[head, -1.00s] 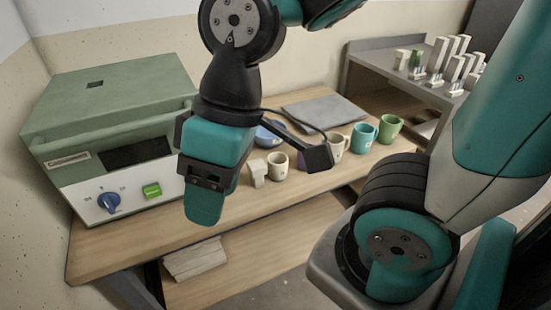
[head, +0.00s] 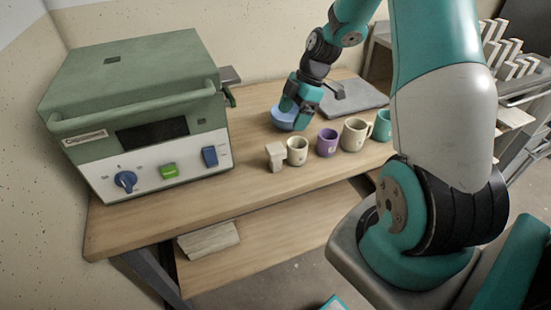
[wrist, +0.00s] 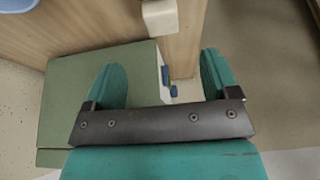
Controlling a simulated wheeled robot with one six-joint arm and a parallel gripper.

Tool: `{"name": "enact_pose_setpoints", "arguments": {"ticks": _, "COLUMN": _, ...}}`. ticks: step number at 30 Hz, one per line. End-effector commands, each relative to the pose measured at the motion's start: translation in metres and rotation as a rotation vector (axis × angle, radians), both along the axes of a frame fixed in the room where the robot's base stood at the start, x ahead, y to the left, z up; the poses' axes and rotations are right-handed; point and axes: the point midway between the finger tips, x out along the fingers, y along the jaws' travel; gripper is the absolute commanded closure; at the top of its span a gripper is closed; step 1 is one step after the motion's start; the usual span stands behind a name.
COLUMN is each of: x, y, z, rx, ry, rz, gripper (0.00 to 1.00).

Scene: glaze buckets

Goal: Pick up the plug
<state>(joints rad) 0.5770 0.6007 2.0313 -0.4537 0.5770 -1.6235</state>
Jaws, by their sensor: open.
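The plug appears to be the small pale cream block (head: 275,156) with a wider top, standing on the bench beside a cream mug. In the wrist view a pale block (wrist: 160,17), which looks like the same piece, shows at the top edge, beyond the fingertips and partly cut off. My gripper (head: 297,106) is in front of or above the blue bowl (head: 284,119), behind the plug and apart from it. In the wrist view my gripper (wrist: 162,62) has its two teal fingers spread wide with nothing between them.
A green kiln (head: 130,110) stands left on the wooden bench (head: 240,200). A cream mug (head: 297,150), a purple mug (head: 327,142), a larger cream mug (head: 355,134) and a teal mug (head: 384,125) stand right of the plug. A grey slab (head: 352,98) lies behind.

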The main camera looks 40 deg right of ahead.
Motion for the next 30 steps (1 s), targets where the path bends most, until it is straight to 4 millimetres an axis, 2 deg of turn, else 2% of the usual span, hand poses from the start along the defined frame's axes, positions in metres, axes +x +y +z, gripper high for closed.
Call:
{"name": "enact_pose_setpoints", "arguments": {"ticks": 3, "x": 0.002, "y": 0.013, "z": -0.026, "rx": 0.004, "ry": 0.007, "rz": 0.003, "gripper": 0.19}}
{"name": "enact_pose_setpoints", "arguments": {"ticks": 9, "x": 0.007, "y": 0.027, "z": -0.064, "rx": 0.001, "ry": 0.004, "rz": 0.002, "gripper": 0.19}}
{"name": "enact_pose_setpoints", "arguments": {"ticks": 18, "x": 0.009, "y": 0.037, "z": -0.087, "rx": 0.001, "ry": 0.004, "rz": 0.002, "gripper": 0.19}}
{"name": "enact_pose_setpoints", "arguments": {"ticks": 25, "x": 0.013, "y": 0.051, "z": -0.119, "rx": 0.001, "ry": 0.004, "rz": 0.001, "gripper": 0.19}}
{"name": "enact_pose_setpoints", "arguments": {"ticks": 30, "x": 0.014, "y": 0.054, "z": -0.128, "rx": -0.001, "ry": 0.002, "rz": -0.001, "gripper": 0.19}}
